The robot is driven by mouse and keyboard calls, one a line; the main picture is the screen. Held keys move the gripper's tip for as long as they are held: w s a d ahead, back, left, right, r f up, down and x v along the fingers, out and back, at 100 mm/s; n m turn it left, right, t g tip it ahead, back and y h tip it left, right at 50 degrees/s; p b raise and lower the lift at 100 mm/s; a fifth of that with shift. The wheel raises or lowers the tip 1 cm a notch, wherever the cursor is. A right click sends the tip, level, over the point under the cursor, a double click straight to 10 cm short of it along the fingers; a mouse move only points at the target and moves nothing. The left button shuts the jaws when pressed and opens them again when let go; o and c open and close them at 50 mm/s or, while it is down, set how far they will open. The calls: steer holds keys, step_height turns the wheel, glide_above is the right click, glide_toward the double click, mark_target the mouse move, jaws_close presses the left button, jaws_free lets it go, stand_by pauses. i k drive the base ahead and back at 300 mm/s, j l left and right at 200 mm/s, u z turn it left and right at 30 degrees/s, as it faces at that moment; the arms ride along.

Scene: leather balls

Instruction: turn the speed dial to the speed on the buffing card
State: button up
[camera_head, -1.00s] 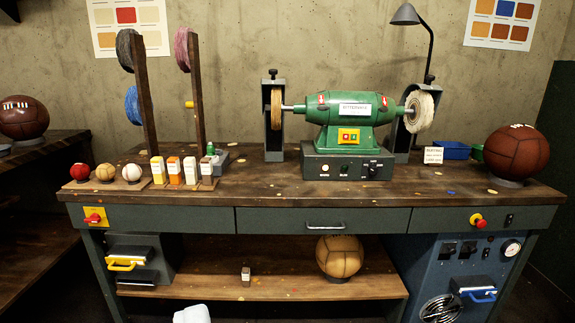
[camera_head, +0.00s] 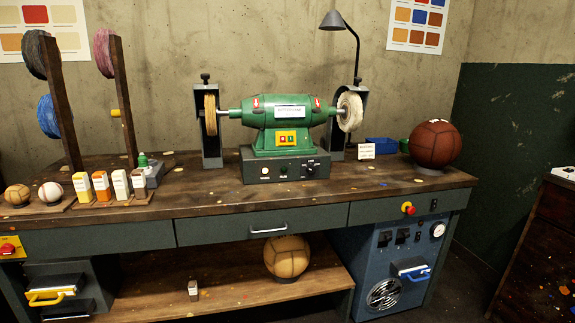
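The speed dial is a small dark knob (camera_head: 310,169) at the right end of the dark control box (camera_head: 262,176) under the green buffing machine (camera_head: 285,115). Its setting is too small to read. The buffing card (camera_head: 366,150) is a small pale card standing on the bench to the right of the machine, in front of the blue bin. Its writing is too small to read. My gripper does not show in the view.
The wooden bench (camera_head: 225,202) has a lamp (camera_head: 335,22) behind the machine. A brown leather ball (camera_head: 435,144) stands at the bench's right, near a blue bin (camera_head: 380,144). Several small bottles and balls stand at left. Floor shows at right between bench and dark cabinet (camera_head: 545,245).

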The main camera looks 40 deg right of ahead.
mark_target(311, 169)
steer(key=z, duration=1.45)
steer(key=i+j+u, duration=0.1)
steer(key=i+j, duration=0.2)
steer(key=i, duration=0.15)
steer(key=i+j+u, duration=0.1)
steer(key=i+j, duration=0.2)
steer(key=i, duration=0.1)
